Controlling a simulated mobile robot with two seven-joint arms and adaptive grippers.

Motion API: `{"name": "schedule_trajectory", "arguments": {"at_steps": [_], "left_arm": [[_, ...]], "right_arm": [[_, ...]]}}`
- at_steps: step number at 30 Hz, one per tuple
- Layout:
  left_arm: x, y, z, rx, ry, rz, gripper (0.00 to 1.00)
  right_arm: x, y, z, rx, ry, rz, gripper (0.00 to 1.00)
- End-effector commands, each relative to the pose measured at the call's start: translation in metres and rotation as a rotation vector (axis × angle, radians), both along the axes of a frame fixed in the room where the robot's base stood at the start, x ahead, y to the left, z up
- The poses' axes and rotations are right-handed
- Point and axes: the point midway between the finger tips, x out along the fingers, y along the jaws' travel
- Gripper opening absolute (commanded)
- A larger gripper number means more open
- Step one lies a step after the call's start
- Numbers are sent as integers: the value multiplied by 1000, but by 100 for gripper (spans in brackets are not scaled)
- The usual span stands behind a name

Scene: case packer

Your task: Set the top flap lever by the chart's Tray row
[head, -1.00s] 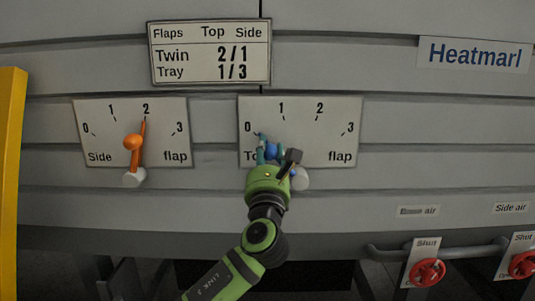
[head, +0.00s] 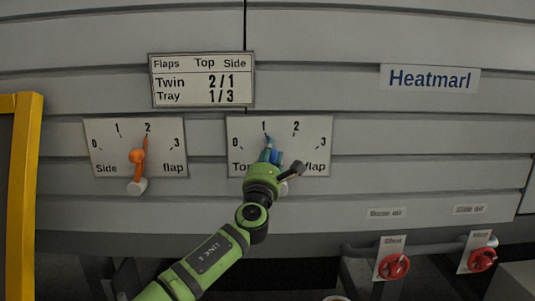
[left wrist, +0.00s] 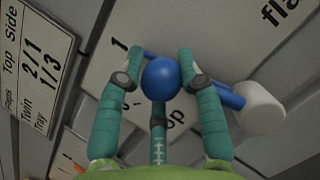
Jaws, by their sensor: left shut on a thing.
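The top flap dial plate (head: 318,130) carries marks 0 to 3. Its blue lever (head: 277,156) has a ball knob (left wrist: 162,78) and a pale hub (left wrist: 262,108). My left gripper (head: 270,157) is shut on the knob, a finger on each side in the left wrist view. The lever's tip (left wrist: 148,53) points at or very near the 1. The gripper hides part of the lever and plate in the head view. The chart (head: 203,80) reads Tray 1/3 under Top and Side. My right gripper is not in view.
The orange side flap lever (head: 138,157) on the left plate (head: 102,130) points at 2. Red valve handles (head: 394,267) sit at the lower right on a grey pipe. A yellow post (head: 25,190) stands at the left edge.

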Motion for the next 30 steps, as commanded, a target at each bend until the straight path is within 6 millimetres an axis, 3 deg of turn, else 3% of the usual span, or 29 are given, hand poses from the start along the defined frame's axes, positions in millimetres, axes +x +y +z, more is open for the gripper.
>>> {"name": "schedule_trajectory", "arguments": {"at_steps": [11, 12, 13, 14, 25, 30], "left_arm": [[-1, -1, 4, 8, -8, -2, 0], [-1, -1, 4, 7, -8, -2, 40], [-1, -1, 5, 7, -8, -2, 52], [-1, -1, 4, 7, -7, -2, 56], [-1, 0, 1, 6, -3, -1, 56], [-10, 1, -3, 4, -3, -2, 56]], "right_arm": [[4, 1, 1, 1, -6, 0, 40], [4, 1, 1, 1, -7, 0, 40], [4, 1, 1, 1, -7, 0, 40], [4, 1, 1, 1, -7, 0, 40], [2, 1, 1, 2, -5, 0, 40], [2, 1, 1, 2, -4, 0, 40]]}}
